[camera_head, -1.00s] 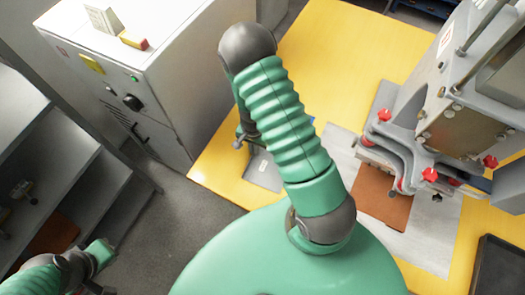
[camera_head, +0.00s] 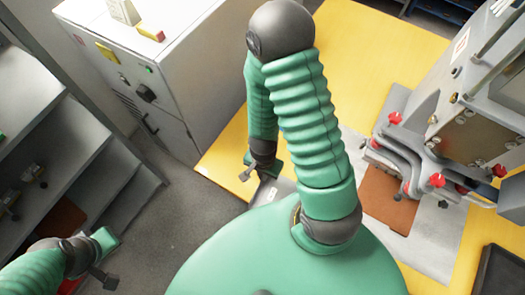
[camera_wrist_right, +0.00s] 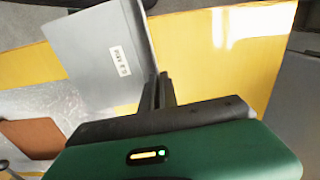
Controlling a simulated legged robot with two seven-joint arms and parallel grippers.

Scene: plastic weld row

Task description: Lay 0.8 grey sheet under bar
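The grey sheet (camera_head: 272,191), with a small white label, hangs at the front edge of the yellow table, partly hidden by my body. In the right wrist view the sheet (camera_wrist_right: 88,50) reaches away from my right gripper (camera_wrist_right: 160,92), whose narrow fingers are close together at its edge. The right gripper (camera_head: 258,170) is small and partly hidden in the head view. The bar (camera_head: 392,160) of the welding machine is above a brown pad (camera_head: 388,200), right of the sheet. My left gripper (camera_head: 106,275) is at lower left, apart from the sheet; its opening is unclear.
The grey welding machine (camera_head: 465,135) with red knobs stands at the table's right. A dark tray (camera_head: 500,272) is at lower right. A white cabinet (camera_head: 165,65) and grey shelves (camera_head: 60,140) stand left. Yellow tabletop (camera_head: 370,50) behind my arm is clear.

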